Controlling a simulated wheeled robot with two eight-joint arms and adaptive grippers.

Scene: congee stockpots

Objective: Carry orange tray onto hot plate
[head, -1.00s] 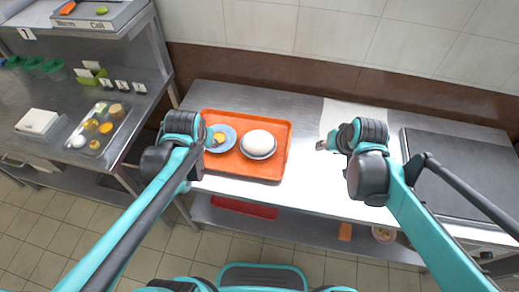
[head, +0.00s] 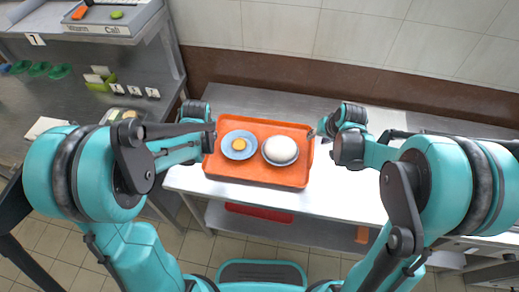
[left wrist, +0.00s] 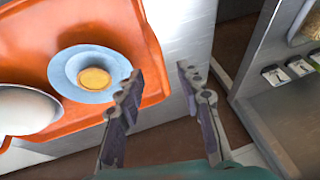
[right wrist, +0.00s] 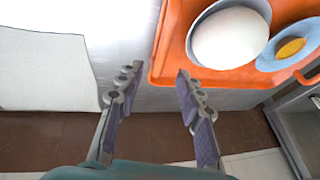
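The orange tray (head: 235,176) lies flat on the steel table, carrying a blue plate (head: 230,152) with a yellow-orange item (head: 239,145) and a bowl with a white domed top (head: 281,149). My left gripper (head: 209,132) is at the tray's left edge; in the left wrist view its open fingers (left wrist: 158,75) straddle the rim, with nothing gripped. My right gripper (head: 313,134) is at the tray's right edge; in the right wrist view its open fingers (right wrist: 157,74) also straddle the rim. The flat grey plate at the table's right end is mostly hidden by my right arm.
A white sheet (right wrist: 42,68) lies on the table to the right of the tray in the head view. A side counter with small green items (head: 40,69) and a shelf (head: 110,30) stands at the left. A brown-tiled wall band (head: 270,68) runs behind the table.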

